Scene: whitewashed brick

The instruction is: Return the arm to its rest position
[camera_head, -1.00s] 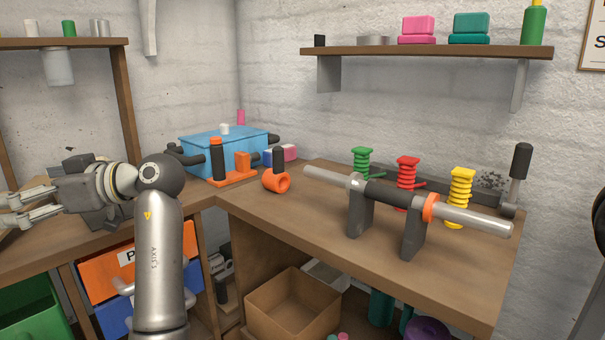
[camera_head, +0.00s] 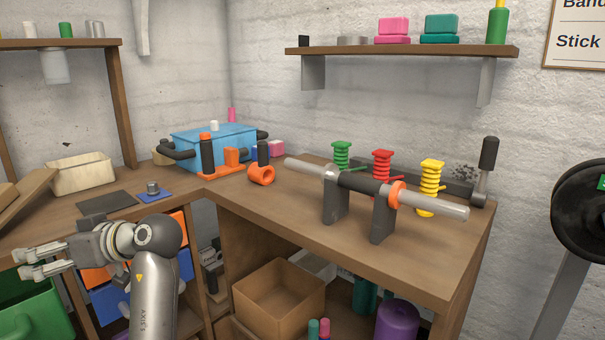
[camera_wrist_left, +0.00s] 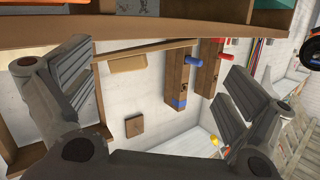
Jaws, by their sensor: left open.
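My left arm comes in at the lower left of the head view. Its gripper (camera_head: 42,262) points left, in front of the left worktop and above a green bin. The gripper is open, with its two fingers apart and nothing between them. In the left wrist view the two finger pads (camera_wrist_left: 150,92) stand wide apart, with only the distant wall and shelf parts between them. My right gripper is in neither view.
The left worktop holds a cream tray (camera_head: 80,174) and a dark mat (camera_head: 106,203). The green bin (camera_head: 35,310) stands below. The right bench (camera_head: 290,218) carries a bar on two dark stands (camera_head: 383,218). A black weight plate (camera_head: 585,210) is at far right.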

